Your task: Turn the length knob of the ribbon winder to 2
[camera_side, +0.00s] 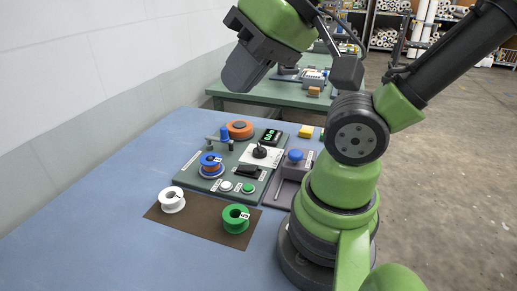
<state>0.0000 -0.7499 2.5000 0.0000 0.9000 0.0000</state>
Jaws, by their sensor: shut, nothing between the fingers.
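The ribbon winder is a dark green panel (190,178) on the blue table. Its black rotary knob (260,152) sits on a white dial plate (274,158); the dial marks are too small to read. A small black display (270,136) with green digits is behind the knob; I cannot read its value. My gripper (234,84) is dark grey, shut and empty. It is raised well above the panel and table, touching nothing, and appears above the knob and to its left in the picture.
On the panel are a blue-topped spool (211,160), a black rocker switch (247,171), white and green buttons and a blue-knobbed post. A white spool (171,200) and green spool (236,218) rest on a brown mat (190,226). A grey box with a blue knob (295,156) stands right.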

